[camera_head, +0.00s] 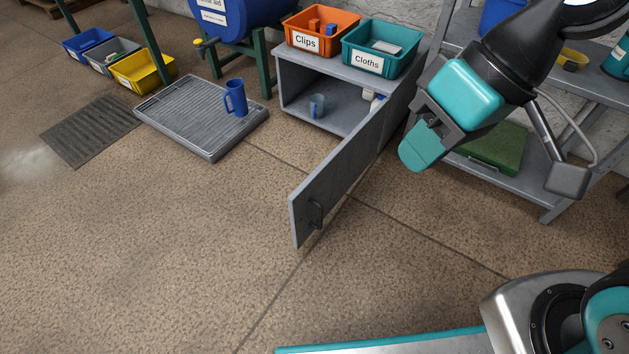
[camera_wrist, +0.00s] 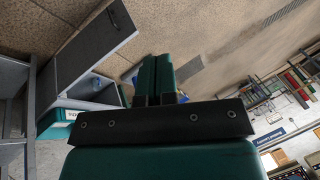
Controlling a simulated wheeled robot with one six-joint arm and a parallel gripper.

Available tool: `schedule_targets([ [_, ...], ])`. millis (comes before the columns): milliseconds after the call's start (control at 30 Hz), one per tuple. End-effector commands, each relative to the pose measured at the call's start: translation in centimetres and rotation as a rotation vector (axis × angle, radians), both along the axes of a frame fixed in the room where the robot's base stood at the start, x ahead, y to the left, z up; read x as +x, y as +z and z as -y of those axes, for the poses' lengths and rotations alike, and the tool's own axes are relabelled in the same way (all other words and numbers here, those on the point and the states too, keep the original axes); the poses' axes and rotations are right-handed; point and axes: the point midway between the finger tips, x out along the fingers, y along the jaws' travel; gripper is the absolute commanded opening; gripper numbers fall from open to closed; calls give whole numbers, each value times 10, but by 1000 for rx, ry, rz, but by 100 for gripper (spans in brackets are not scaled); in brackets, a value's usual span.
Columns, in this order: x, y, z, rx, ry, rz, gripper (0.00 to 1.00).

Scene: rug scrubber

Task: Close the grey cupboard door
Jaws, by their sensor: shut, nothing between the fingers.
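The grey cupboard door (camera_head: 343,186) stands wide open, swung out from the right side of the grey cupboard (camera_head: 318,65). A dark handle (camera_head: 315,213) is near its free edge. In the wrist view the door (camera_wrist: 88,45) is at the upper left, with its handle at the upper edge. My gripper (camera_head: 413,155) is shut and empty, to the right of the door and apart from it in the head view. Its teal fingers also show in the wrist view (camera_wrist: 157,75). The cupboard's inside is open to view, with a grey-blue cup (camera_head: 317,105) in it.
An orange Clips bin (camera_head: 304,42) and a teal Cloths bin (camera_head: 367,64) stand on the cupboard. A grey tray (camera_head: 180,118) with a blue jug (camera_head: 235,98) lies left. A grey shelf (camera_head: 546,208) stands behind my arm at right. The floor before the door is clear.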

Motion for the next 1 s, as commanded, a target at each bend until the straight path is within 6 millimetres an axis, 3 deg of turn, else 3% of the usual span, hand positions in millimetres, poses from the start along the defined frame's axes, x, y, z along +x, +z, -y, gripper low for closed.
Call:
schedule_targets([
  [300, 93, -131, -44, 292, -402, -127, 0],
  [500, 133, -228, -40, 429, -760, -183, 0],
  [600, 141, -268, -30, 464, -919, -195, 0],
  [700, 144, -297, -20, 483, -1039, -198, 0],
  [800, 145, -314, -14, 492, -1112, -195, 0],
  [1000, 151, -331, -16, 496, -1147, -189, 0],
])
